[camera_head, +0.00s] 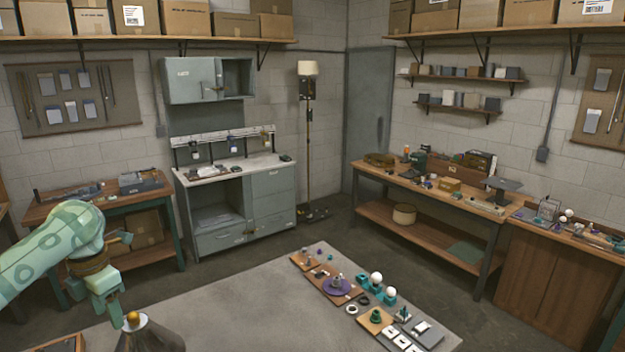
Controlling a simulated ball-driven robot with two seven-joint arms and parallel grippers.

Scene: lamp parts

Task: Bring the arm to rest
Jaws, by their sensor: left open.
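My left arm comes in from the left, and its pale green gripper (104,303) hangs open and empty above the left front of the grey table (240,305). Beside its fingers, to the lower right, is an amber ball (133,318) on a white-topped, dark cone-like piece; I cannot tell whether they touch. Lamp parts lie on the table's right side: a purple disc (337,287), white globes (376,278) in teal holders, a dark green cone (376,315) on a wooden board, and several white squares (401,342). They are well apart from my gripper. My right gripper is not in view.
The table's middle is bare. A dark-edged wooden tray (62,345) shows at the bottom left. Beyond stand a grey cabinet bench (240,200), a floor lamp (308,130) and wooden workbenches (420,190) with tools along the walls.

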